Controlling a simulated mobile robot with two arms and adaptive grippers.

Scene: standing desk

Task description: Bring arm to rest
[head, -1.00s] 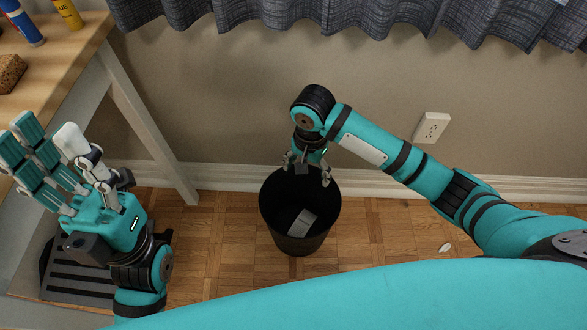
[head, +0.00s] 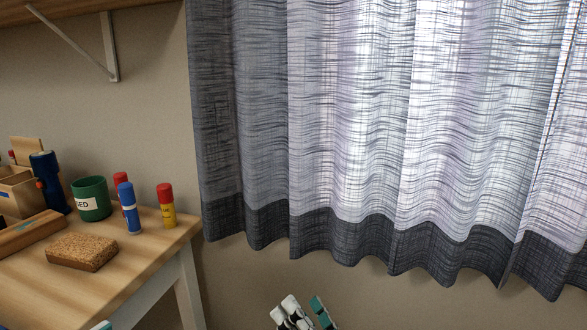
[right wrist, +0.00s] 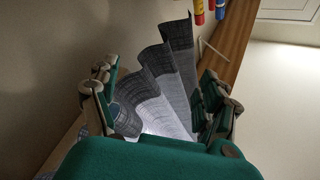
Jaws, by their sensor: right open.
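My right gripper (head: 304,305) shows at the bottom edge of the head view, with only its white and teal finger ends in frame, in front of the wall below the curtain. In the right wrist view its fingers (right wrist: 160,82) are spread apart to left and right with nothing between them. Of my left arm only a small teal sliver shows at the bottom left of the head view, so its fingers cannot be read.
A wooden desk (head: 150,262) at the left bears a cork-topped block (head: 82,252), a green cup (head: 91,199), a blue glue stick (head: 129,208) and a yellow bottle (head: 167,207). A grey curtain (head: 350,130) hangs at the right. A shelf (head: 90,8) is above the desk.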

